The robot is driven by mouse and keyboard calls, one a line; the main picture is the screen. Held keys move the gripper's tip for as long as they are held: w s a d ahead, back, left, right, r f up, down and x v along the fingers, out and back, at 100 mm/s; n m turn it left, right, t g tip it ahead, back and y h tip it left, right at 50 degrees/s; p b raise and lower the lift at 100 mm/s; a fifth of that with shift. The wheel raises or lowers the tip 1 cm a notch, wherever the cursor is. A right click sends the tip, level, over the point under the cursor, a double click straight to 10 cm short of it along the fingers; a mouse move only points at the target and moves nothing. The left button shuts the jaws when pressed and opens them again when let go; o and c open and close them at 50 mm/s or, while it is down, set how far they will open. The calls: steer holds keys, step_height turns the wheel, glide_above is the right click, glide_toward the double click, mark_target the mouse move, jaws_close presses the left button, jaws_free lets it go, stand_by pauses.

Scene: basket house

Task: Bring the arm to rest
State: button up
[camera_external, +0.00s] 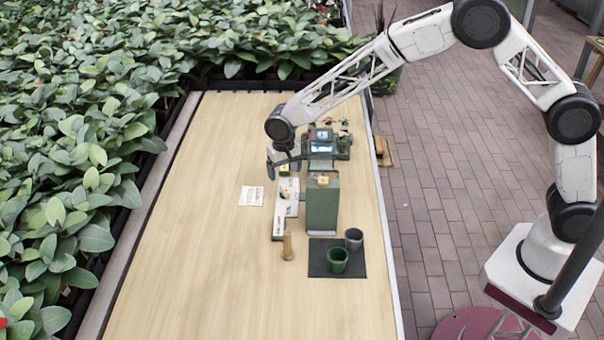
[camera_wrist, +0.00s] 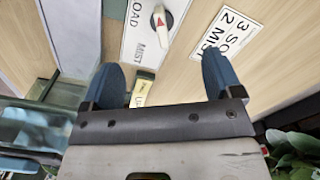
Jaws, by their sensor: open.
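My gripper (camera_external: 283,162) hangs over the wooden table (camera_external: 190,270), above the far end of a white panel (camera_external: 284,210). In the wrist view my gripper (camera_wrist: 160,75) shows two blue fingers spread wide apart. Nothing is held between them. My arm reaches in from the right and bends down to the table.
A green box (camera_external: 322,205) stands right of the panel, with a green device (camera_external: 342,147) behind it. A dark mat (camera_external: 320,262) bears a green cup (camera_external: 337,260) and a grey cup (camera_external: 354,239). A wooden peg (camera_external: 287,246) and white card (camera_external: 251,196) are nearby. The table's front is clear.

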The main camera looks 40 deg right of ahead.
steer(key=s+d+r, duration=0.5)
steer(key=d+r, duration=0.7)
steer(key=r, duration=0.2)
steer(key=s+d+r+n+t, duration=0.1)
steer(key=s+d+r, duration=0.5)
steer(key=s+d, duration=0.15)
steer(key=s+d+r+t, duration=0.1)
steer(key=s+d+r, duration=0.5)
steer(key=d, duration=0.3)
steer(key=s+d, duration=0.5)
steer(key=s, duration=0.5)
steer(key=s+d+n, duration=0.1)
steer(key=s+d, duration=0.5)
steer(key=s, duration=0.4)
steer(key=s+d+r, duration=0.1)
steer(key=s+d, duration=0.4)
steer(key=s, duration=0.5)
steer(key=shift+s+d+n+t, duration=0.2)
steer(key=shift+d+n+t, duration=0.1)
steer(key=shift+d+n, duration=0.1)
